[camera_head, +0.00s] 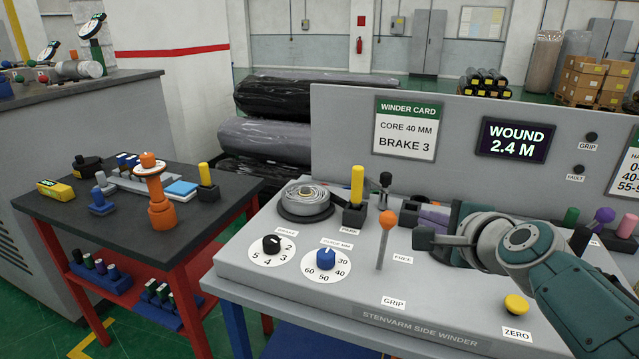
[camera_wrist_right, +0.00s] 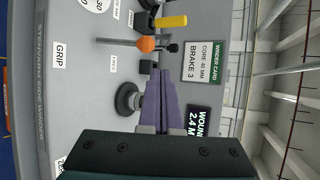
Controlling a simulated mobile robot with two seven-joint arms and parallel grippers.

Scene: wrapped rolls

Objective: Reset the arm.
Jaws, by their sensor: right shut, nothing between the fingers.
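My right gripper (camera_head: 428,213) reaches in from the right over the winder console (camera_head: 345,292). Its purple fingers (camera_wrist_right: 165,100) are shut with nothing between them, in the air above the panel. An orange-knobbed lever (camera_head: 387,222) stands to the left of the fingers, apart from them, near the FREE and GRIP labels. Its orange ball also shows in the wrist view (camera_wrist_right: 147,44), beyond the fingertips. The wrist and forearm hide part of the console's right side. My left gripper is not in view.
A yellow-topped handle (camera_head: 357,185), a grey wound roll (camera_head: 305,199), a black dial (camera_head: 271,244), a blue dial (camera_head: 325,259) and a yellow ZERO button (camera_head: 516,304) are on the console. A display (camera_head: 517,140) reads WOUND 2.4 M. A dark side table (camera_head: 110,214) holds tools at left.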

